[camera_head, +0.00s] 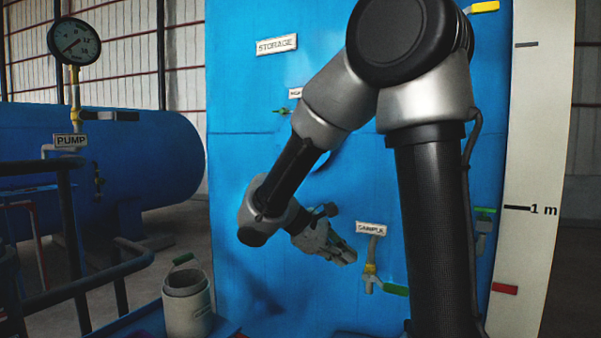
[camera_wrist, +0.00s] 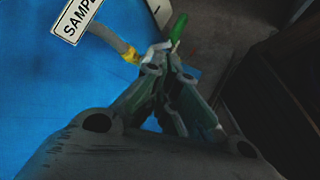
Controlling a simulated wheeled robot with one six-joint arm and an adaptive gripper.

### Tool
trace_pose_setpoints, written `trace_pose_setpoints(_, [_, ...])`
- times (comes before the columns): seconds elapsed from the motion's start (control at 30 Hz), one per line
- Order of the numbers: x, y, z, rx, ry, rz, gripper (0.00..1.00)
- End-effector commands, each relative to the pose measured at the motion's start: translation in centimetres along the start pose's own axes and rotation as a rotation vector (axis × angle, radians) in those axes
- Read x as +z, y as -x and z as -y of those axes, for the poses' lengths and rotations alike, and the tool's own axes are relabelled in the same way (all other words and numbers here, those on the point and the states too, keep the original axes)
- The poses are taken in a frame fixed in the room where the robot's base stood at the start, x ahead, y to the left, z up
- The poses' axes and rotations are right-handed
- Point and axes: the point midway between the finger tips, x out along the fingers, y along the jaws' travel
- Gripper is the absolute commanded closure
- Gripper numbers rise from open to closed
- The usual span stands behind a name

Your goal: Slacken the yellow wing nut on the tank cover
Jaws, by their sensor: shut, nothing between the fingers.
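No yellow wing nut or tank cover can be made out for certain in either view. A yellow piece (camera_head: 483,7) shows at the top edge of the blue storage tank (camera_head: 265,110), too small and cut off to tell what it is. My gripper (camera_head: 348,256) is shut and empty, in front of the tank's face and a little left of the sample tap (camera_head: 372,279). In the wrist view my gripper (camera_wrist: 168,72) points toward that tap, whose green lever (camera_wrist: 178,30) and yellow collar (camera_wrist: 131,55) show just beyond the fingertips. I cannot tell whether they touch.
A pale canister (camera_head: 187,305) with a green handle stands at the lower left. Dark railings (camera_head: 75,235) and a blue pump tank (camera_head: 150,155) with a gauge (camera_head: 74,41) lie further left. A white height scale (camera_head: 535,150) stands at the right.

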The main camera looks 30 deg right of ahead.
Motion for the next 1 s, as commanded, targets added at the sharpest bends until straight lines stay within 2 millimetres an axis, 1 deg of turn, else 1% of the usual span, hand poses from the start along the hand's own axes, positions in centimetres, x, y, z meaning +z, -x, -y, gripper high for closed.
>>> trace_pose_setpoints(0.03, [1.8, -0.5, 1.6, -0.104, -0.081, -0.073, 1.00])
trace_pose_setpoints(0.1, [3.4, -0.7, 4.0, -0.239, -0.184, -0.174, 1.00])
trace_pose_setpoints(0.2, [4.7, -0.4, 6.2, -0.368, -0.304, -0.289, 1.00])
trace_pose_setpoints(0.3, [5.5, 0.1, 7.7, -0.452, -0.394, -0.376, 1.00])
trace_pose_setpoints(0.4, [6.2, 0.7, 8.6, -0.511, -0.468, -0.448, 1.00])
trace_pose_setpoints(0.6, [7.2, 1.8, 9.8, -0.595, -0.588, -0.564, 1.00])
trace_pose_setpoints(0.77, [7.5, 2.8, 10.3, -0.646, -0.665, -0.649, 1.00])
trace_pose_setpoints(0.83, [7.1, 3.7, 10.3, -0.678, -0.701, -0.706, 1.00])
trace_pose_setpoints(0.87, [6.4, 4.3, 10.2, -0.694, -0.708, -0.731, 1.00])
trace_pose_setpoints(0.9, [5.3, 5.2, 9.9, -0.711, -0.709, -0.760, 1.00])
trace_pose_setpoints(1.0, [3.0, 6.6, 9.2, -0.735, -0.707, -0.807, 1.00])
